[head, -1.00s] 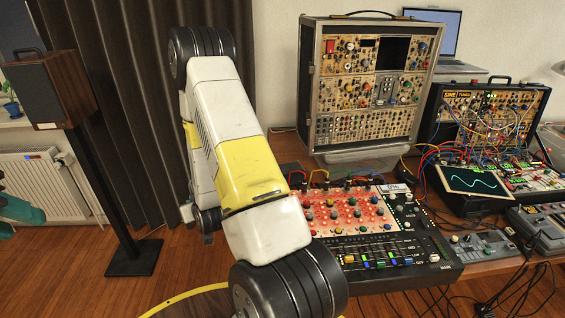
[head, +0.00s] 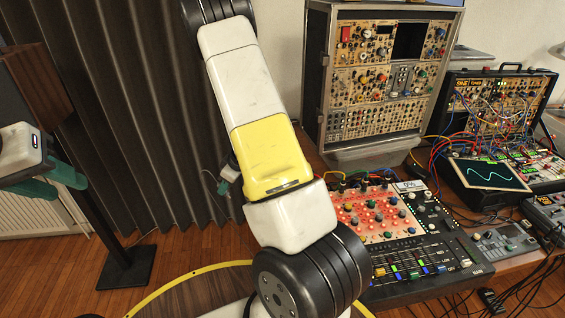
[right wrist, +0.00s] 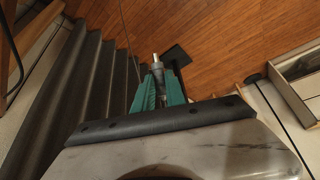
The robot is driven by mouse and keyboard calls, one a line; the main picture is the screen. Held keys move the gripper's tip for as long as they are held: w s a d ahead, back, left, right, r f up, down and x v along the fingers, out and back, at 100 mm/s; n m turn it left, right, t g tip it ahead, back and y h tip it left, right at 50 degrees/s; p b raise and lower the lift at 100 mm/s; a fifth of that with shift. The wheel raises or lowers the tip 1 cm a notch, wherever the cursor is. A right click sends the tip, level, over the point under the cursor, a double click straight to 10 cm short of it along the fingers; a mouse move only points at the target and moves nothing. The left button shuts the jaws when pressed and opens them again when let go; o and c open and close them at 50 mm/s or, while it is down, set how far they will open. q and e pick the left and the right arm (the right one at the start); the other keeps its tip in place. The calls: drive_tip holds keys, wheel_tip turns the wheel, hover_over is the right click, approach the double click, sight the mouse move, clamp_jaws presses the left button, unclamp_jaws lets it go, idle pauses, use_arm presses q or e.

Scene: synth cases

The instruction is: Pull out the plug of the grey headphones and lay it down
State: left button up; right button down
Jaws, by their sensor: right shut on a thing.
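My right gripper (right wrist: 159,82) is shut on a dark plug (right wrist: 156,58) with a silver tip, which sticks out beyond the teal fingers over the wooden floor. In the head view, a small teal and pale part of my right gripper (head: 223,186) shows in front of the curtain, mostly hidden by my white and yellow arm. A thin cable loops beside it. My left gripper (head: 70,188) is at the far left, with its teal fingers apart and nothing seen between them. I cannot make out the grey headphones themselves.
A mixer (head: 425,262) with a red panel stands on the table, right of my arm. A modular rack (head: 385,75) stands behind it, and a patched synth case (head: 490,90) at the right. A speaker stand (head: 124,268) stands on the floor at left.

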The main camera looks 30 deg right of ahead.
drive_tip(key=s+d+r+n+g+h, duration=0.1)
drive_tip(key=s+d+n+g+h, duration=0.2)
drive_tip(key=d, duration=1)
drive_tip(key=s+d+n+g+h, duration=0.1)
drive_tip(key=s+d+n, duration=0.35)
drive_tip(key=d, duration=0.75)
drive_tip(key=shift+m, duration=0.75)
drive_tip(key=shift+s+f, duration=0.25)
drive_tip(key=shift+f, duration=0.65)
drive_tip(key=shift+s+f, duration=0.2)
drive_tip(key=shift+f, duration=0.75)
drive_tip(key=shift+s+f, duration=0.25)
drive_tip(key=shift+f, duration=0.65)
drive_tip(key=c, duration=1.3)
unclamp_jaws()
drive_tip(key=shift+r, duration=0.1)
wheel_tip(320, 180, up, 8)
drive_tip(key=shift+f, duration=0.2)
